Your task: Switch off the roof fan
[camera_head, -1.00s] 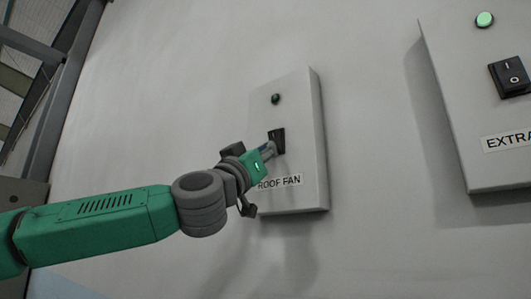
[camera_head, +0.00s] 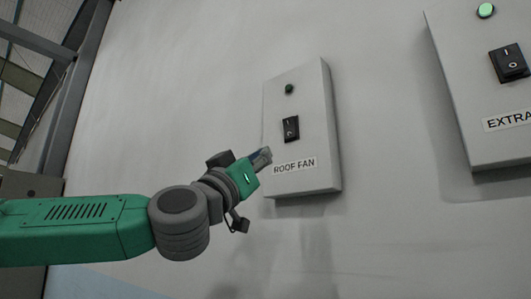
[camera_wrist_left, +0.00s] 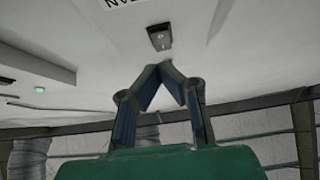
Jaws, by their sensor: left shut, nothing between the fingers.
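The roof fan box (camera_head: 318,110) is a light grey panel on the wall, labelled "ROOF FAN" (camera_head: 294,166). Its black rocker switch (camera_head: 291,129) sits above the label, and it also shows in the left wrist view (camera_wrist_left: 159,37). The small lamp (camera_head: 289,88) above the switch is dark green and looks unlit. My left gripper (camera_head: 263,156) is shut and empty, below and to the left of the switch, apart from it. In the left wrist view its fingertips (camera_wrist_left: 161,66) meet in front of the box. My right gripper is not in view.
A second grey box (camera_head: 462,95) labelled "EXTRA…" hangs to the right, cut off by the frame, with a black switch (camera_head: 509,63) and a bright green lamp (camera_head: 486,10). Bare wall (camera_head: 385,150) lies between the boxes.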

